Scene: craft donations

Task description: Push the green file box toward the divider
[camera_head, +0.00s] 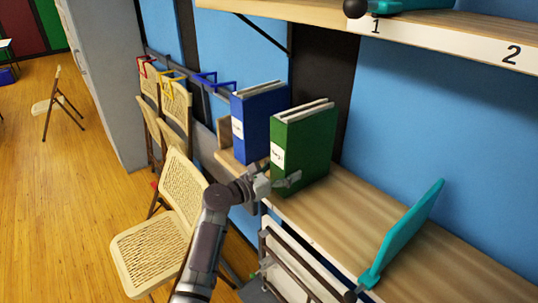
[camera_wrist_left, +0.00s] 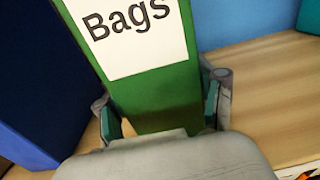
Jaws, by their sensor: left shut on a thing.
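The green file box (camera_head: 309,147) stands upright on the wooden shelf in the head view, with a white label on its narrow front. In the left wrist view the green file box (camera_wrist_left: 165,97) fills the middle, and its label reads "Bags". My left gripper (camera_head: 277,183) is at the lower front of the box. In the left wrist view the fingers of my left gripper (camera_wrist_left: 160,110) are on both sides of the box, shut on it. The teal divider (camera_head: 405,232) stands on the same shelf, well to the right. My right gripper is not in view.
A blue file box (camera_head: 259,120) stands just left of the green one. The wooden shelf (camera_head: 345,212) is clear between the green box and the divider. An upper shelf (camera_head: 440,27) is numbered 1 and 2. Wicker chairs (camera_head: 150,245) stand at the left.

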